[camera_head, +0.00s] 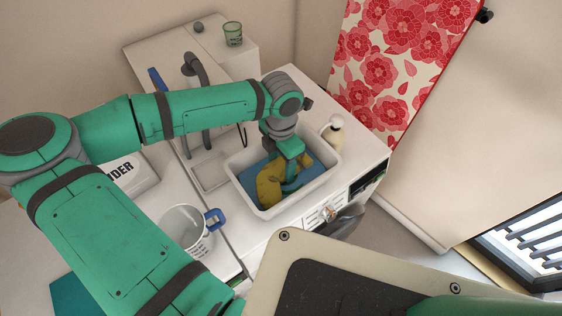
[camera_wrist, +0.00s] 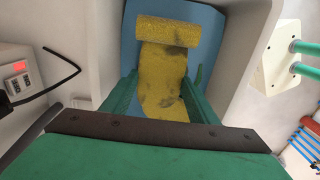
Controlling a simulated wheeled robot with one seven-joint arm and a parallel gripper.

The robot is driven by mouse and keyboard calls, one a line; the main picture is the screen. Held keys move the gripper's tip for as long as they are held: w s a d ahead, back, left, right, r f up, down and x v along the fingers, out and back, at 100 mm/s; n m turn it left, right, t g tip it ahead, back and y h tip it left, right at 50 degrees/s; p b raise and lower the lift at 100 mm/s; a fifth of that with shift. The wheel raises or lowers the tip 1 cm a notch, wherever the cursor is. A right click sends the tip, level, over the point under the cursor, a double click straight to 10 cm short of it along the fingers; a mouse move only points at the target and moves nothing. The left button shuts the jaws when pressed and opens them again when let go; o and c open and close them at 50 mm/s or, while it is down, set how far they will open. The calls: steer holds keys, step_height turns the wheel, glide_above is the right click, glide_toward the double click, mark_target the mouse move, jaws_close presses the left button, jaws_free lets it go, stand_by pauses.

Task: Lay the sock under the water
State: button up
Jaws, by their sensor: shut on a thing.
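The sock (camera_head: 269,186) is yellow with dark stains. It is inside the white basin (camera_head: 262,214), against the blue water area (camera_head: 249,178). My gripper (camera_head: 291,181) reaches down into the basin and is shut on the sock. In the wrist view, the sock (camera_wrist: 162,65) runs between the two green fingers of my gripper (camera_wrist: 160,98), with a thick, folded end beyond them. Blue (camera_wrist: 130,45) shows on both sides of it. My gripper hides part of the sock. I cannot tell how much of the sock is below the water surface.
A dark faucet (camera_head: 196,75) stands behind my arm. A white mug with a blue handle (camera_head: 187,229) is left of the basin, and a cream bottle (camera_head: 333,130) is at its right. A green cup (camera_head: 233,34) stands at the back. A floral panel (camera_head: 400,60) rises at the right.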

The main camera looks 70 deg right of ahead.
mark_target(281, 167)
steer(key=shift+f, duration=0.2)
stand_by(0.4)
steer(key=o, duration=1.1)
step_height(281, 167, up, 11)
